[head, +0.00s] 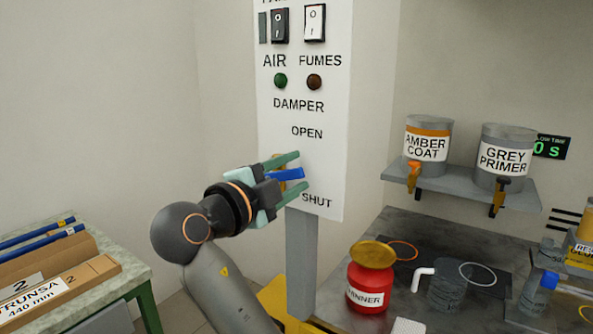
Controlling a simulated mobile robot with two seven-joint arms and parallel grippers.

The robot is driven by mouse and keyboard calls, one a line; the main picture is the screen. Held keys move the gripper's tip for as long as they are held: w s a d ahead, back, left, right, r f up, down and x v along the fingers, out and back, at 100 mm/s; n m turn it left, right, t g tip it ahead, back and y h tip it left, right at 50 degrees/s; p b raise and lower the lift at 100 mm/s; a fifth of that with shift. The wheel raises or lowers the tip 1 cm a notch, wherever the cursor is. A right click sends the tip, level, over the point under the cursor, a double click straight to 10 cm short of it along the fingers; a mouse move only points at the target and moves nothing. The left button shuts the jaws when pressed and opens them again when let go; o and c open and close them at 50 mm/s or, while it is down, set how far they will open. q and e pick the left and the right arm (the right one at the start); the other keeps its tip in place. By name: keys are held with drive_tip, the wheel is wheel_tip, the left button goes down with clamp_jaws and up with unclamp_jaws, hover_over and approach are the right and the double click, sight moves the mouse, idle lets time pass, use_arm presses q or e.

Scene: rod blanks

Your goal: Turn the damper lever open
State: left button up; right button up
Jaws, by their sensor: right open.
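The damper lever (287,174) has a blue handle and sits on the white panel (333,165) between the words OPEN above and SHUT below. The handle lies nearly level in the picture, its tip to the right. A yellow part shows behind it, mostly hidden by my gripper. My right gripper (296,173) is open at the panel, with one green finger above the blue handle and one below it. I cannot tell whether either finger touches the handle. My left gripper is not in view.
Switches and two lamps (281,81) are higher on the panel. A grey post (300,260) stands below it. To the right, a shelf (455,184) holds two paint cans, above a bench with a red thinner can (371,287). A rod crate (60,280) is at left.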

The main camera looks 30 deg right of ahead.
drive_tip(key=shift+c, duration=0.3)
clamp_jaws()
idle(1.2)
